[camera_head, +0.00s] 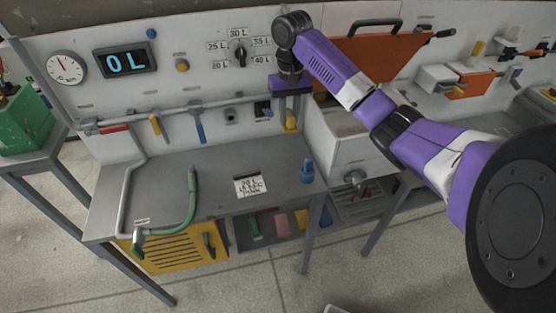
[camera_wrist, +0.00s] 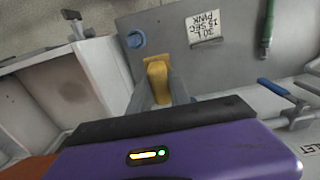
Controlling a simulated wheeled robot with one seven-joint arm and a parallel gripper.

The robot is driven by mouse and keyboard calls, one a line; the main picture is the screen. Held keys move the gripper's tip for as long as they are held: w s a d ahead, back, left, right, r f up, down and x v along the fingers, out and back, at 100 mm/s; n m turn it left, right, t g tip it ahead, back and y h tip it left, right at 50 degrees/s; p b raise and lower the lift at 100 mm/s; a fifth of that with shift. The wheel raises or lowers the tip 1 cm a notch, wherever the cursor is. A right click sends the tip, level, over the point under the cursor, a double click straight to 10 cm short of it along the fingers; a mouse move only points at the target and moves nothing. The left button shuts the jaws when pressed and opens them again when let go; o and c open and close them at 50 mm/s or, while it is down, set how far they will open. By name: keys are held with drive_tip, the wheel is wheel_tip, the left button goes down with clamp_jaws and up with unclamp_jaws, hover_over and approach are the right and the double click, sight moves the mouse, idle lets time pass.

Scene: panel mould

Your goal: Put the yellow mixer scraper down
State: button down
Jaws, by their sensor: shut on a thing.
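The yellow mixer scraper (camera_head: 291,123) is held pointing down at the back right of the grey bench top (camera_head: 225,165). My gripper (camera_head: 291,108) is shut on it, with one finger on each side. The wrist view also shows the scraper (camera_wrist: 157,78) between the two grey fingers, with the bench top beyond it. Part of the scraper is hidden by the fingers. I cannot tell whether its lower end touches the bench.
A blue object (camera_head: 307,171) stands near the bench's right edge. A white note (camera_head: 250,185) and a green hose (camera_head: 191,200) lie on the bench. A yellow-handled tool (camera_head: 154,124) and a blue tool (camera_head: 199,126) hang from the back rail. A white cabinet (camera_head: 340,150) adjoins on the right.

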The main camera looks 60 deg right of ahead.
drive_tip(key=shift+w+d+f, duration=0.1)
drive_tip(key=shift+w+f, duration=0.05)
drive_tip(key=shift+w, duration=0.1)
drive_tip(key=shift+f+b, duration=1.05)
drive_tip(key=shift+f, duration=8.8)
drive_tip(key=shift+f, duration=0.1)
drive_tip(key=c, duration=1.2)
unclamp_jaws()
drive_tip(key=shift+d, duration=0.1)
